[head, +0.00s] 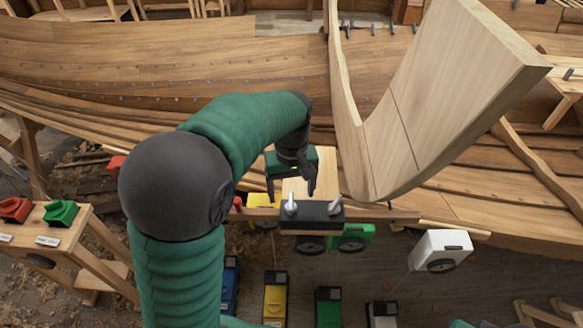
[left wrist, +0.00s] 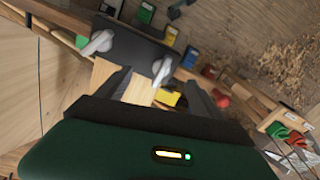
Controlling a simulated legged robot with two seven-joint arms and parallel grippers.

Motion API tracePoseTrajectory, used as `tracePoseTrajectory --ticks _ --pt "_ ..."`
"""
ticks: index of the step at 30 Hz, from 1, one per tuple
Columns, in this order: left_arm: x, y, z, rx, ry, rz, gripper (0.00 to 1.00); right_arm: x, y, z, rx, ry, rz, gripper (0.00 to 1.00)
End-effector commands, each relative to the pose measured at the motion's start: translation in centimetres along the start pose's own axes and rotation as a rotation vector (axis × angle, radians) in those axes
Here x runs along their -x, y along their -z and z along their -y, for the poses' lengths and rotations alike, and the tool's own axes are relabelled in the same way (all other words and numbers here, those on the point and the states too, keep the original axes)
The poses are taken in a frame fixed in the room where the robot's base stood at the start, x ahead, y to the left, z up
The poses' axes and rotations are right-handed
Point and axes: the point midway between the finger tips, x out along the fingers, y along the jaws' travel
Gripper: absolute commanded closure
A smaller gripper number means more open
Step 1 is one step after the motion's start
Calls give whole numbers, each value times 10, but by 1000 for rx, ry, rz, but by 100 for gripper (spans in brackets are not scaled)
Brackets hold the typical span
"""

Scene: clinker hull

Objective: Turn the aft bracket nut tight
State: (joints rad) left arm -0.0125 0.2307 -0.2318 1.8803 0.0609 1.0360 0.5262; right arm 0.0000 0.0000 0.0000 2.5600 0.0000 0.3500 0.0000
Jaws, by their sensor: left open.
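A black bracket (head: 318,222) sits on a wooden rail below the hull planks, with a pale wood block (head: 325,175) behind it. Two light grey wing nuts stand on it, a left one (head: 291,205) and a right one (head: 335,206). I cannot tell which is the aft one. My left gripper (head: 291,192) is open and empty, just above and behind the left nut. In the left wrist view the bracket (left wrist: 128,42) and both nuts, one (left wrist: 98,43) and the other (left wrist: 162,69), lie beyond the open fingers (left wrist: 155,82). My right gripper is out of view.
A tall curved plank (head: 420,110) rises just right of the gripper. Yellow (head: 260,200), green (head: 353,237) and white (head: 440,250) boxes hang along the rail. A side table (head: 60,236) with red and green items stands at the left. Coloured cases stand on the floor.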

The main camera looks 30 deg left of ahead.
Motion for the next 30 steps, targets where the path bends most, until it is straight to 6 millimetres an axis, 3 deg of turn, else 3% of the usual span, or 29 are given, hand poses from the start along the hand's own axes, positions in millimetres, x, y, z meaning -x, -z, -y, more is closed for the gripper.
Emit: tracePoseTrajectory --ticks 9,13,18,25,30 --pt "93 1 -1 1 -4 -6 24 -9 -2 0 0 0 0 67" --pt "120 1 -1 1 -2 -3 24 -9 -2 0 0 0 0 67" --pt "135 0 0 1 -1 -1 24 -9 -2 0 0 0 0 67" --pt "136 0 0 1 -1 0 24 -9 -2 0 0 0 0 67" --pt "136 -2 -9 -12 0 -1 46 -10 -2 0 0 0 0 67"
